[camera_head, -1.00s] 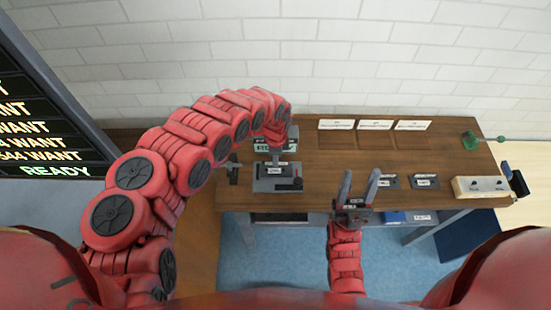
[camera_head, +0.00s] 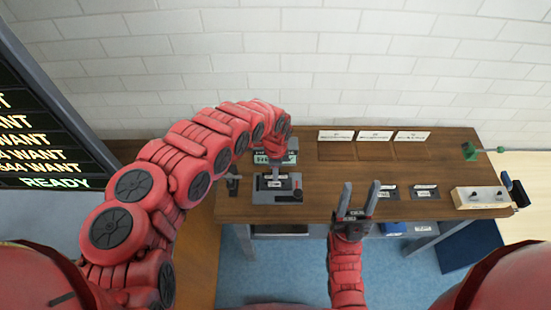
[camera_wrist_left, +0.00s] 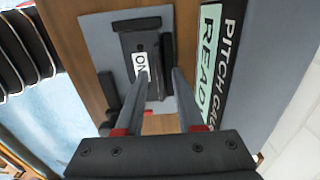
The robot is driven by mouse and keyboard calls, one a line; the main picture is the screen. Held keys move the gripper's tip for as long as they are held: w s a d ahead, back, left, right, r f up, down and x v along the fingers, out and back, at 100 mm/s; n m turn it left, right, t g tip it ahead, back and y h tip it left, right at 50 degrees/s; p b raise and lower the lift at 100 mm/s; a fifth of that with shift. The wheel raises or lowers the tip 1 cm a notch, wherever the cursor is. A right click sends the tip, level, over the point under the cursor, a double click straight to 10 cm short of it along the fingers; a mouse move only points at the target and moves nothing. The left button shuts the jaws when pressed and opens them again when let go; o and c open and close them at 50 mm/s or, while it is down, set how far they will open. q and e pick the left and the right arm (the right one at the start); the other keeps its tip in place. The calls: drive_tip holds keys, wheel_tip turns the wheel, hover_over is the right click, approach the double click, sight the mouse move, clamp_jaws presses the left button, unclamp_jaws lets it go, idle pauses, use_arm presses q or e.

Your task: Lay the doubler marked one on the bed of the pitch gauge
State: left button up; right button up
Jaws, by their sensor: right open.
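The dark doubler with a white label reading "ON", the rest cut off by a finger, (camera_wrist_left: 138,44) lies on the grey bed of the pitch gauge (camera_wrist_left: 97,35) in the left wrist view. Dark stops stand beside it. In the head view the gauge (camera_head: 262,195) is at the table's front left with the dark doubler (camera_head: 277,183) on it. My left gripper (camera_wrist_left: 162,73) is open over the doubler, its fingers apart with nothing visible held between them. My right gripper (camera_head: 361,186) is open and empty at the table's front edge, fingers pointing up.
Two dark labelled pieces (camera_head: 425,190) lie right of my right gripper. Three labelled recesses (camera_head: 374,150) line the back. A switch box (camera_head: 481,198) and a green part (camera_head: 470,152) are at the right. The gauge's panel (camera_wrist_left: 208,60) reads READY. The table's middle is clear.

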use_arm(q)
drive_tip(key=shift+w+r+b, duration=0.1)
drive_tip(key=shift+r+b, duration=0.3)
drive_tip(key=shift+r, duration=0.25)
wheel_tip(320, 180, up, 11)
drive_tip(key=shift+b, duration=0.3)
drive_tip(key=shift+s+f, duration=0.2)
